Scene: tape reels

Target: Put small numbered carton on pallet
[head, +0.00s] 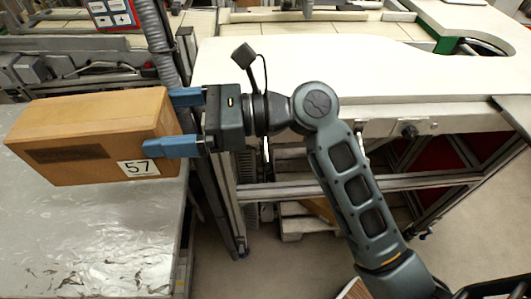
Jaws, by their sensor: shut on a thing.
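The small brown carton (85,135) bears a white label with the number 57 and a dark strip on its front. My gripper (160,122) reaches it from the right, with its two blue fingers shut on the carton's right end. The carton is over the silver, foil-like surface at the left; I cannot tell whether its underside touches that surface. A pale slatted wooden thing (302,226), perhaps a pallet, is partly visible on the floor under the white workbench, with much of it hidden by bench rails and my arm.
The silver foil-like surface (85,245) fills the lower left. The white workbench (400,75) with metal rails stands behind my arm. A dark post and a grey ribbed hose (155,40) rise just behind the gripper. Grey floor shows at the lower right.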

